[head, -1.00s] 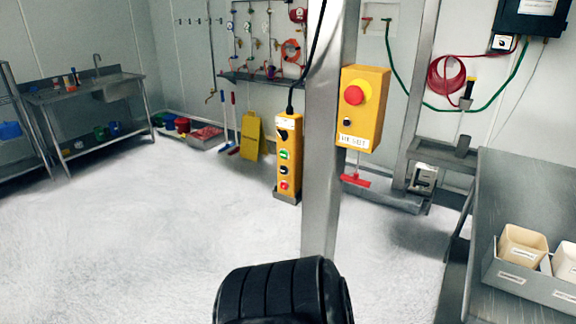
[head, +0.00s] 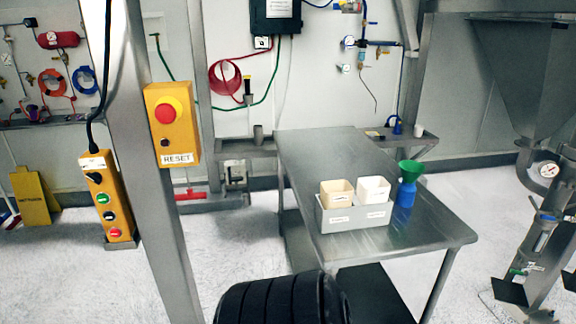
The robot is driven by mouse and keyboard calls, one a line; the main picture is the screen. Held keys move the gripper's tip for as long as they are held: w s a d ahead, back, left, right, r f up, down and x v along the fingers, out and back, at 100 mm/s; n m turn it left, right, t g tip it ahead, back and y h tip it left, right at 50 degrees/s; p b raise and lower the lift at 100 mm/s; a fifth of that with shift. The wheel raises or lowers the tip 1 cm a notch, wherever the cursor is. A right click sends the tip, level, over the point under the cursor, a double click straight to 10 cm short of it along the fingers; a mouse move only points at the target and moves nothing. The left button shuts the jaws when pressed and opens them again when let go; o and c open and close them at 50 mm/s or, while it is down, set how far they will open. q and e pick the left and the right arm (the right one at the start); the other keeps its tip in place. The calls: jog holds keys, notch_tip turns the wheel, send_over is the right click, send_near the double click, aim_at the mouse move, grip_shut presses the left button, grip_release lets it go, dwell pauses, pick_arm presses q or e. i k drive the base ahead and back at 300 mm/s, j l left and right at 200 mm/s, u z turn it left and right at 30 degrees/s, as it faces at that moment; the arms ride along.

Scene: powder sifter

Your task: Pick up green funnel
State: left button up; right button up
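The green funnel (head: 411,170) sits on top of a blue bottle (head: 405,194). The bottle stands upright on the steel table (head: 430,232), just right of the grey bin holder. Neither of my grippers is in the head view, and the funnel is well ahead of me and to the right. The black ribbed part at the bottom centre is mine.
A grey holder (head: 340,216) with a beige container (head: 337,191) and a white container (head: 373,188) stands on the table. A steel post (head: 150,210) with a yellow reset box (head: 172,122) rises at left. A steel hopper (head: 535,70) stands at right.

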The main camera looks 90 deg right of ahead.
aim_at(410, 176)
jog(key=i+j+z, duration=0.1)
jog(key=z, duration=1.65)
